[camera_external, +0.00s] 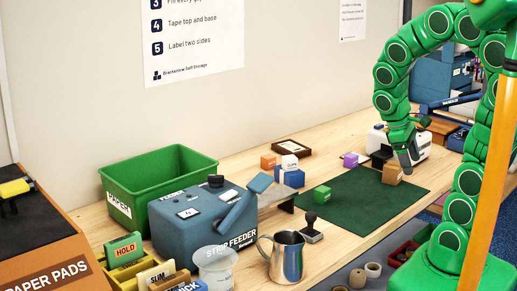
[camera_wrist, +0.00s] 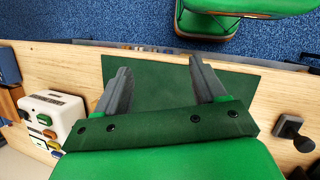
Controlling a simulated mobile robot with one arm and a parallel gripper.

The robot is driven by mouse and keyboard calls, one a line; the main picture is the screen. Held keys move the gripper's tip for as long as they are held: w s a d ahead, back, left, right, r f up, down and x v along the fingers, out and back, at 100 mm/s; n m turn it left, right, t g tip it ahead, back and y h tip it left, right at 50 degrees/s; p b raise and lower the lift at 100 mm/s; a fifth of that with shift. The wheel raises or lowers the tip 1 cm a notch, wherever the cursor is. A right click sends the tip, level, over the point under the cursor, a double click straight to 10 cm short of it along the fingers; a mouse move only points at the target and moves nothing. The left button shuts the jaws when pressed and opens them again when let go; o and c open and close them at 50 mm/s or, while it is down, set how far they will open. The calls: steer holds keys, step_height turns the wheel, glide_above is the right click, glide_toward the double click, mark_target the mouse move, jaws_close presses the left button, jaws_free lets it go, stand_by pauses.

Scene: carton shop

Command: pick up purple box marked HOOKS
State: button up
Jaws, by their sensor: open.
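The small purple box (camera_external: 350,160) stands at the back edge of the dark green mat, left of my gripper (camera_external: 393,157). It has a pale label, too small to read here. My gripper is above the right part of the mat, near a small tan box (camera_external: 391,174). In the wrist view my gripper (camera_wrist: 157,68) has its two grey fingers spread, with only the mat (camera_wrist: 150,72) showing between them. The purple box is not visible in the wrist view.
A white machine (camera_external: 418,147) stands behind my gripper, right of the purple box. A green box (camera_external: 321,194) is on the mat's left part. Orange (camera_external: 268,161), white (camera_external: 289,161) and blue (camera_external: 292,178) boxes stand farther left. The mat's middle is clear.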

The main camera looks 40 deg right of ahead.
steer(key=w+d+f+n+h, duration=0.1)
steer(key=w+d+n+h, duration=0.25)
steer(key=w+d, duration=0.5)
steer(key=n+t+h, duration=0.4)
steer(key=n+h, duration=0.3)
steer(key=n, duration=0.6)
glide_toward(352, 155)
steer(key=x, duration=0.4)
steer(key=shift+w+d, duration=0.15)
steer(key=shift+w, duration=0.15)
steer(key=shift+s+x, duration=0.15)
steer(key=shift+x, duration=1.8)
steer(key=shift+s+x, duration=0.15)
steer(key=shift+x, duration=1.75)
steer(key=shift+f, duration=0.2)
steer(key=c, duration=1.1)
